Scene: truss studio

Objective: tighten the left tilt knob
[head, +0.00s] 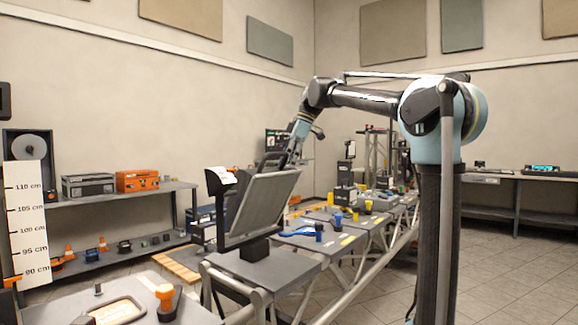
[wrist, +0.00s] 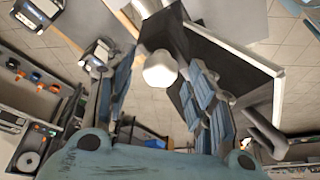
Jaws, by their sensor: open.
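A flat rectangular panel (head: 264,207) with a dark frame stands tilted on a post above a grey bench in the head view. In the wrist view its dark body (wrist: 232,62) with a pale rim fills the right side. A white rounded knob (wrist: 160,70) shows in the wrist view beside that body, in the gap between the fingers. My gripper (head: 292,150) is at the panel's upper edge in the head view. In the wrist view my gripper (wrist: 158,88) is open, with blue-padded fingers on either side of the knob. I cannot tell whether either finger touches it. The knob is not discernible in the head view.
A truss bench (head: 345,246) with small blue and yellow parts runs back to the right. A shelf (head: 120,196) with an orange case (head: 137,181) stands at the left wall. A height scale (head: 27,225) stands at far left. Tiled floor is clear at right.

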